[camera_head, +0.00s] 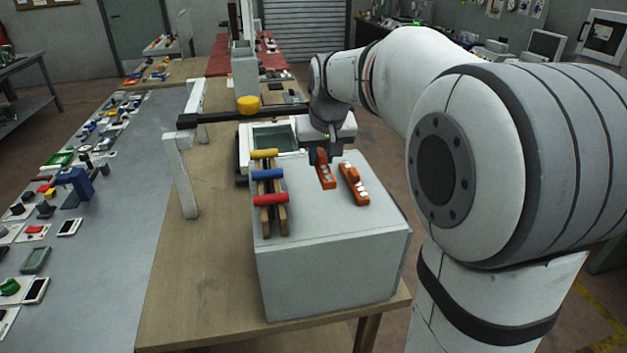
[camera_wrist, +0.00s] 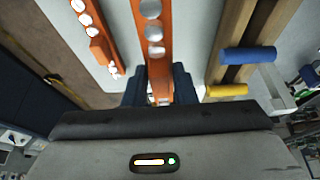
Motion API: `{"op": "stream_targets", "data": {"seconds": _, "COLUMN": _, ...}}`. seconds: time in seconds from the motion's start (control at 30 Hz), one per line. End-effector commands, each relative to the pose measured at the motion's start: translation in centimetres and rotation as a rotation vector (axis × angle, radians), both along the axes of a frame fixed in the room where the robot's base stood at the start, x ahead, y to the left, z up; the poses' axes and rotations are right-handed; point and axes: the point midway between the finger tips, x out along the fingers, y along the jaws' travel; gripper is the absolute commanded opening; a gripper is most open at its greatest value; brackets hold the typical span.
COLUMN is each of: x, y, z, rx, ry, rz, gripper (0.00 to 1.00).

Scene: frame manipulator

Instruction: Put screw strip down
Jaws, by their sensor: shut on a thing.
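My gripper (camera_head: 318,158) points down over the grey block (camera_head: 340,265) and is shut on an orange screw strip (camera_head: 326,176) with silvery screw heads. In the wrist view the held strip (camera_wrist: 154,35) runs out from between the dark blue fingers (camera_wrist: 160,88). A second orange screw strip (camera_head: 354,184) lies on the block's top, just right of the held one. It also shows in the wrist view (camera_wrist: 98,38). I cannot tell whether the held strip touches the block's top.
Left on the block is a wooden rack (camera_head: 266,205) with yellow, blue and red handles. Behind it stands a grey-green tray (camera_head: 273,137). A white frame with a black bar (camera_head: 225,117) stands on the wooden table (camera_head: 200,270). The block's front right top is clear.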

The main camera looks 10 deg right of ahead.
Motion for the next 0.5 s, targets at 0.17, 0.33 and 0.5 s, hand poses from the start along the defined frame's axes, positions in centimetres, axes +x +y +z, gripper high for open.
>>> {"op": "stream_targets", "data": {"seconds": 0.17, "x": -0.1, "y": 0.2, "z": -3.1, "rx": 0.000, "ry": 0.004, "rz": 0.003, "gripper": 0.02}}
{"op": "stream_targets", "data": {"seconds": 0.33, "x": 0.0, "y": 0.2, "z": -4.7, "rx": 0.000, "ry": 0.004, "rz": 0.004, "gripper": 0.02}}
{"op": "stream_targets", "data": {"seconds": 0.5, "x": 0.0, "y": 0.2, "z": -7.1, "rx": 0.000, "ry": 0.003, "rz": 0.004, "gripper": 0.02}}
